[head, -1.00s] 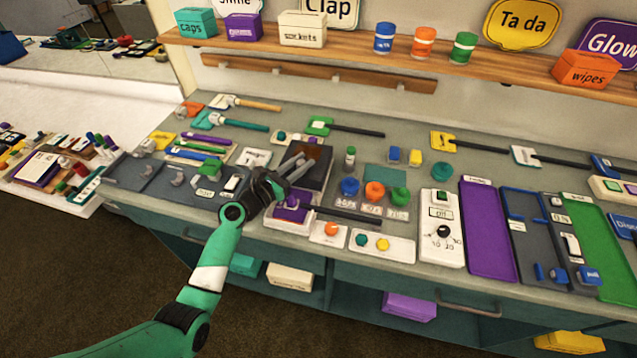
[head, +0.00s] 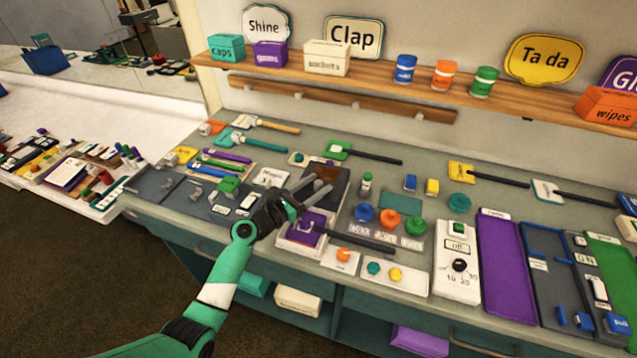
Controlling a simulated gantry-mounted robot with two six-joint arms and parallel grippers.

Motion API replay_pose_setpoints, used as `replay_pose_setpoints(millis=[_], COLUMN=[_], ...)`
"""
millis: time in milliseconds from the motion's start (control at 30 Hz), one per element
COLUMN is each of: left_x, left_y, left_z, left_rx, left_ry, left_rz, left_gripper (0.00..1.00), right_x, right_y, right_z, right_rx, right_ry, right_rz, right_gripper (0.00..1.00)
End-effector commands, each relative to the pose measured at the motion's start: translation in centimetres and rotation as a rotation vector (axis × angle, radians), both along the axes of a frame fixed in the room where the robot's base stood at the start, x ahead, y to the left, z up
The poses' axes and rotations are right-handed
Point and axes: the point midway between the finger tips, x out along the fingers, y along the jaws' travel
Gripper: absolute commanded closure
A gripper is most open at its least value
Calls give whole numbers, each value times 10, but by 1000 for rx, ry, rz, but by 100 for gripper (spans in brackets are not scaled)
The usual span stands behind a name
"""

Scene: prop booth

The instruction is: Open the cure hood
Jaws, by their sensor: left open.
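The cure hood appears to be the dark box (head: 340,181) on the bench, with a purple block on a pale base (head: 296,249) at its front. A dark bar (head: 357,239) extends to the right from the front. My left gripper (head: 323,186) is open, its two grey fingers over the dark box and nothing visible between them. Its black body hides the box's left front and part of the purple block. I cannot tell whether the fingers touch the box or whether a lid is raised. My right gripper is not in view.
Right of the box stand blue, orange and green knobs (head: 389,217) and a white timer box (head: 458,278). A button plate (head: 340,260) lies in front. A wooden shelf (head: 380,85) runs above the bench.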

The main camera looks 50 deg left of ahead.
Motion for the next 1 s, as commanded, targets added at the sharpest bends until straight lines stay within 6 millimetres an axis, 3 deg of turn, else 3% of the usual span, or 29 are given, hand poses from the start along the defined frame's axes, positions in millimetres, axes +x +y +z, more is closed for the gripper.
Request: replay_pose_setpoints(millis=[200,433,600,1000], left_x=[-51,-94,-104,-104], left_y=[-5,-11,-13,-13], left_z=[4,1,0,0], left_rx=[-1,-1,1,0], left_ry=[3,3,2,2], left_rz=[4,2,-1,-1], left_gripper=[38,38,38,38], right_x=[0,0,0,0], right_y=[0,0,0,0], right_z=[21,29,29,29], right_rx=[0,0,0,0], right_ry=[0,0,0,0], right_rz=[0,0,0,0], right_gripper=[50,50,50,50])
